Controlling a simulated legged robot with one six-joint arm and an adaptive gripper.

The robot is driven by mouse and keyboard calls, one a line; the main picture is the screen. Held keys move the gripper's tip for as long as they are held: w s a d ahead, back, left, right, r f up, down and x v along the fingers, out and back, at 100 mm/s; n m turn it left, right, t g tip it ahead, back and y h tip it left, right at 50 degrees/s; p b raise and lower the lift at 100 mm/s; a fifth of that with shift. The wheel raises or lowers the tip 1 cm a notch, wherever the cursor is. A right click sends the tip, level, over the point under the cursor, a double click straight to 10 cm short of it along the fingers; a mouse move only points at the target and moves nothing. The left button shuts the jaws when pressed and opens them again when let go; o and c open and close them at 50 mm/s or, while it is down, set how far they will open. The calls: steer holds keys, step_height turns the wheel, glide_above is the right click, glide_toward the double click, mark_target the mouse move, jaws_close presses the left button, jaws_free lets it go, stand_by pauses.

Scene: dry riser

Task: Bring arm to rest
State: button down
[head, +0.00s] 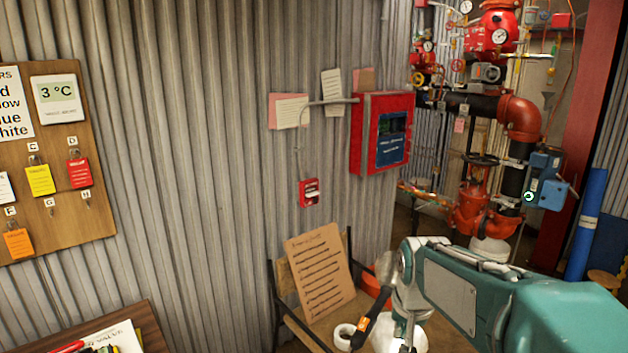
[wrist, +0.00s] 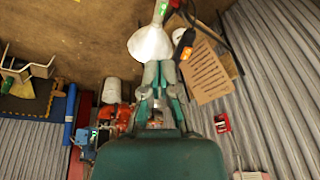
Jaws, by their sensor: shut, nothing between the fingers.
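My gripper (wrist: 159,72) shows in the wrist view with its two pale fingertips close together and nothing between them. A white object with a small green light (wrist: 150,42) appears just beyond the fingertips in the wrist view. I cannot tell whether the fingers touch it.
A brown written board (head: 318,272) leans on the bench beside a white tape roll (head: 344,336) and an orange-black tool (head: 371,318). A red wall box (head: 382,133) and red piping (head: 485,205) stand behind. A tag board (head: 60,150) hangs at left.

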steer(key=s+r+n+t, duration=0.2)
steer(key=s, duration=1.6)
steer(key=shift+s+a+r+n+t, duration=0.25)
steer(key=shift+r+n+t, duration=0.05)
steer(key=shift+r+n, duration=0.1)
steer(key=c, duration=1.1)
jaws_free()
steer(key=shift+s+f, duration=0.1)
steer(key=shift+s, duration=0.15)
steer(key=o, duration=0.6)
steer(key=w+f+m+g, duration=0.1)
steer(key=w+f, duration=0.1)
steer(key=w, duration=0.8)
steer(key=w+f+m+g, duration=0.2)
steer(key=w, duration=0.8)
steer(key=w+d+f+m+g, duration=0.1)
steer(key=w+f, duration=1)
steer(key=f, duration=0.6)
steer(key=w+f+m+g, duration=0.1)
steer(key=w+f, duration=0.1)
steer(key=f, duration=0.6)
steer(key=w+d+f+m, duration=0.1)
steer(key=w+f, duration=0.1)
steer(key=f, duration=0.6)
steer(key=shift+w+g, duration=0.1)
steer(key=shift+g, duration=0.2)
